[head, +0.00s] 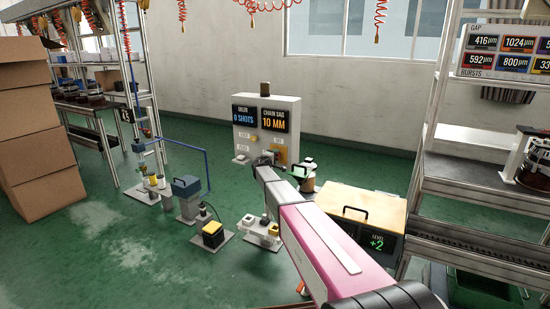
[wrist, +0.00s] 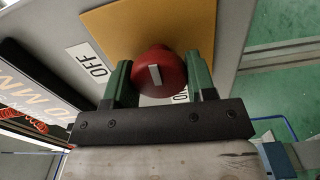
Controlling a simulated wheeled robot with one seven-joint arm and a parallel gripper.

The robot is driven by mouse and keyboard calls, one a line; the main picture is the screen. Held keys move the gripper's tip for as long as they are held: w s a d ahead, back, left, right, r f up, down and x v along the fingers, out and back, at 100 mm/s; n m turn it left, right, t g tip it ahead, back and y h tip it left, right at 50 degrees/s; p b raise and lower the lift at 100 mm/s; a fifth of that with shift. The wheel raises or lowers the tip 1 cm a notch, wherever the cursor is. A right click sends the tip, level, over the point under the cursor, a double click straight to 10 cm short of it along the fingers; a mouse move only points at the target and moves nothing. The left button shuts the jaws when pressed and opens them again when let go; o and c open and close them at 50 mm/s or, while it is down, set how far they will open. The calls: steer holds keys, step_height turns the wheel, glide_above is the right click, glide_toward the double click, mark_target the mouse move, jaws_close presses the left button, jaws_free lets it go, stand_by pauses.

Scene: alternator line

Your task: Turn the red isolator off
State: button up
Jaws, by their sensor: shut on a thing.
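The red isolator (wrist: 172,66) is a round red knob with a white pointer bar, in front of a yellow plate (wrist: 150,22) in the wrist view. My gripper (wrist: 158,80) has one green finger on each side of the knob and is shut on it. The white bar runs roughly up and down in the picture, not toward OFF. In the head view, my arm reaches the grey control panel (head: 243,110); the knob is not clear there.
The panel carries displays reading 0 shots and chain sag 10 mm (head: 274,119). A wooden-topped box (head: 365,206) stands right of my arm. Small pedestal devices (head: 213,234) stand to its left. Cardboard boxes (head: 35,125) are at far left. Green floor is open at front left.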

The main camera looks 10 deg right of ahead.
steer(key=shift+n, duration=0.5)
steer(key=o, duration=0.9)
steer(key=shift+s+a, duration=0.1)
steer(key=v, duration=1)
steer(key=shift+s+a, duration=0.15)
steer(key=shift+s, duration=0.1)
